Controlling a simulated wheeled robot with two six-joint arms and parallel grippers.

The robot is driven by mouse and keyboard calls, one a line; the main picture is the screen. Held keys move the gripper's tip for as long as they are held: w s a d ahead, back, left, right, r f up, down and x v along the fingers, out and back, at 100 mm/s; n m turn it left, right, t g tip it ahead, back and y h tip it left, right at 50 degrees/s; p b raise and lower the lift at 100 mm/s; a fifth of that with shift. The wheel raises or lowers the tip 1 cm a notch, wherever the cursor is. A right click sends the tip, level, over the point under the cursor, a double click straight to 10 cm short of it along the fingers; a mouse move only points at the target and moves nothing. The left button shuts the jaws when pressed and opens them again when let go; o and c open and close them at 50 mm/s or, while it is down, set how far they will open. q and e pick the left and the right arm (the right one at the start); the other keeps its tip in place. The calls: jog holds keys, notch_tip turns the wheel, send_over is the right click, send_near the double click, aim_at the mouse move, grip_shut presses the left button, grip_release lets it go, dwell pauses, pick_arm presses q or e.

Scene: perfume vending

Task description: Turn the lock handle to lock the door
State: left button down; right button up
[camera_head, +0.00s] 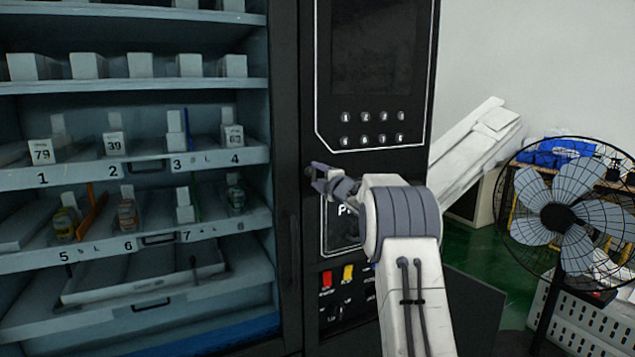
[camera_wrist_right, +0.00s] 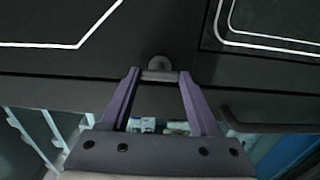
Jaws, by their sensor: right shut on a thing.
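The vending machine door (camera_head: 287,230) is the dark-framed left part of the cabinet and looks flush with the black control panel beside it. The small grey lock handle (camera_wrist_right: 160,75) shows in the right wrist view, with a round base on the black panel. My right gripper (camera_head: 318,178) reaches the panel's left edge in the head view. In the right wrist view, the purple fingers of my right gripper (camera_wrist_right: 159,75) are shut on the handle, one on each side. The gripper mostly hides the handle in the head view. My left gripper is not in view.
Shelves (camera_head: 150,174) with boxes and perfume bottles fill the cabinet. The panel has a dark screen (camera_head: 373,45) and several round buttons above my gripper. A black standing fan (camera_head: 565,215) is at the right. Green floor shows between the machine and the fan.

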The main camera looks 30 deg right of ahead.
jog(key=shift+f, duration=0.1)
dwell(0.4)
jog(key=o, duration=1.4)
jog(key=shift+c, duration=0.2)
jog(key=shift+s, duration=0.1)
jog(key=shift+s, duration=0.25)
jog(key=s+b, duration=0.2)
jog(key=s, duration=0.7)
jog(key=shift+s+a, duration=0.35)
jog(key=shift+s, duration=0.05)
